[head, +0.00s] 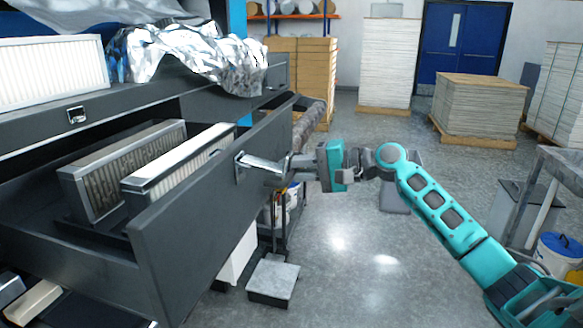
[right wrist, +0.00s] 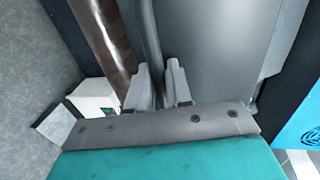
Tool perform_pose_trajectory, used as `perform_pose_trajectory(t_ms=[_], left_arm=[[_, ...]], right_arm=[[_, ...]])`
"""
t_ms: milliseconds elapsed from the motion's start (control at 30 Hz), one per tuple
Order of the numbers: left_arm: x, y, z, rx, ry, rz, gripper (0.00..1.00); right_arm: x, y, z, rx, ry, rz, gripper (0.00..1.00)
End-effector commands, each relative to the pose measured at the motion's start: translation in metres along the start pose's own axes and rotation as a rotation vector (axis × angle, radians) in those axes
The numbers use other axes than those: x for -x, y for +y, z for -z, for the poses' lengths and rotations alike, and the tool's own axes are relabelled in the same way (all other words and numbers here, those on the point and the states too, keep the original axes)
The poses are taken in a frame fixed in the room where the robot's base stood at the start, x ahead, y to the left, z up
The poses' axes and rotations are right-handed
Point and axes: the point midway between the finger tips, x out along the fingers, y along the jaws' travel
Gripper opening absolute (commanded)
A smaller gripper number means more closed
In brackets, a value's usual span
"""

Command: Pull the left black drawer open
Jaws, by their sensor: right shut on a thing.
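The left black drawer (head: 195,222) stands well out from its cabinet, with its inside showing. Its metal bar handle (head: 258,166) is on the outer face of the drawer front. My right gripper (head: 284,165) is at this handle and shut on it. In the right wrist view the two fingers of my right gripper (right wrist: 162,82) sit either side of the grey handle bar (right wrist: 149,40). Two pleated filter-like blocks, one darker (head: 125,165) and one white (head: 180,160), stand in the drawer. My left gripper is not in view.
Crumpled silver foil (head: 190,55) and a white pleated panel (head: 50,65) lie on the cabinet top. A low grey-topped block (head: 273,280) stands on the floor below the handle. A blue-lidded bucket (head: 560,250) is at the right. The middle floor is clear.

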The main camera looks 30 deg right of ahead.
Motion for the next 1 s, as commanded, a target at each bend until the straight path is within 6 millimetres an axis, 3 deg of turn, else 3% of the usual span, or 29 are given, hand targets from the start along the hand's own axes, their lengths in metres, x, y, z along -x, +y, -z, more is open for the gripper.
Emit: perform_pose_trajectory(t_ms=[500, 533, 700, 1000], left_arm=[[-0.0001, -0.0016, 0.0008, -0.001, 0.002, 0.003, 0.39], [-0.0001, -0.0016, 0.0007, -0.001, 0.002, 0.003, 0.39], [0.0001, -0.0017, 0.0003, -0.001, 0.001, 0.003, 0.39], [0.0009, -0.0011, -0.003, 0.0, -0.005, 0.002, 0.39]], right_arm=[[0.0011, 0.0022, -0.0013, -0.001, -0.004, -0.004, 0.0], [0.0011, 0.0022, -0.0013, -0.001, -0.004, -0.004, 0.2], [0.0012, 0.0016, -0.0009, -0.001, -0.003, -0.002, 0.36], [0.0045, 0.0013, -0.0002, 0.0, -0.001, -0.001, 0.36]])
